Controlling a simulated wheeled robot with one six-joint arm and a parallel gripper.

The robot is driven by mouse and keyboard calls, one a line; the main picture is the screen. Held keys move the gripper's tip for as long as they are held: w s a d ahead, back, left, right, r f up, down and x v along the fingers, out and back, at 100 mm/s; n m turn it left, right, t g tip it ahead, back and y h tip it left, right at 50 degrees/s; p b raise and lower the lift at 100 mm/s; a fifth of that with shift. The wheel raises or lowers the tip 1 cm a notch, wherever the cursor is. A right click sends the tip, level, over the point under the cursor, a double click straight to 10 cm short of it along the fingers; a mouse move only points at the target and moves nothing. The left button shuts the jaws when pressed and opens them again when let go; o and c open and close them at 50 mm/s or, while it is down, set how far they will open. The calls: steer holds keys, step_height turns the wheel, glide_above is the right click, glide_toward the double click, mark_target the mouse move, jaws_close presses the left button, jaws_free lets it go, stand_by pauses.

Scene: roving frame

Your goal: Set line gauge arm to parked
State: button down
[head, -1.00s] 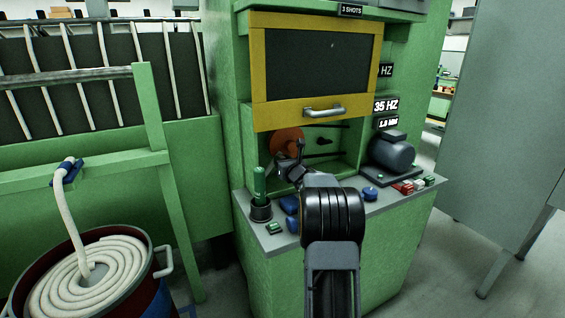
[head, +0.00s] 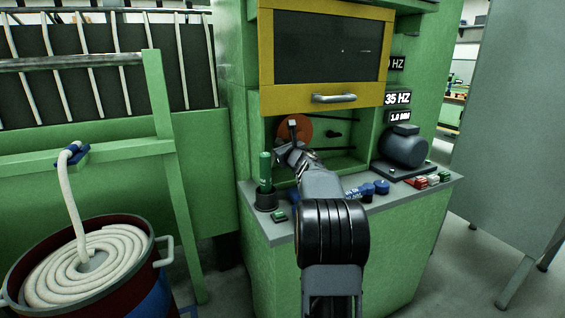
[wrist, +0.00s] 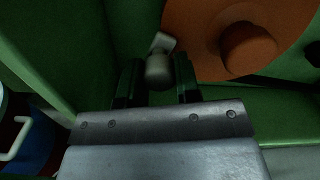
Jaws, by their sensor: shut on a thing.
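The line gauge arm shows as a small pale grey piece (head: 292,125) in front of an orange disc (head: 306,128) inside the green machine's opening. In the wrist view it appears as a rounded grey knob (wrist: 158,70) with a pale flat end beyond it. My gripper (head: 287,154) reaches into the opening. In the wrist view its two dark fingers (wrist: 157,82) stand on either side of the knob and are shut on it. The arm's pivot and any parked mark are hidden or too small to tell.
A raised yellow-framed door (head: 326,100) hangs above the opening. A green-handled tool (head: 265,170) stands in a dark holder on the left of the ledge. A rope-filled drum (head: 150,240) stands left.

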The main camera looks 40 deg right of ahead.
steer(key=shift+w+a+n+b, duration=0.15)
steer(key=shift+a+n+b, duration=0.45)
steer(key=shift+b, duration=0.2)
steer(key=shift+a+r+n, duration=0.2)
steer(key=shift+n, duration=0.1)
steer(key=c, duration=0.8)
jaws_free()
steer(key=b+v, duration=0.1)
steer(key=v, duration=1.2)
steer(key=shift+s+a+b, duration=0.15)
steer(key=shift+s+b, duration=0.2)
steer(key=shift+s, duration=0.05)
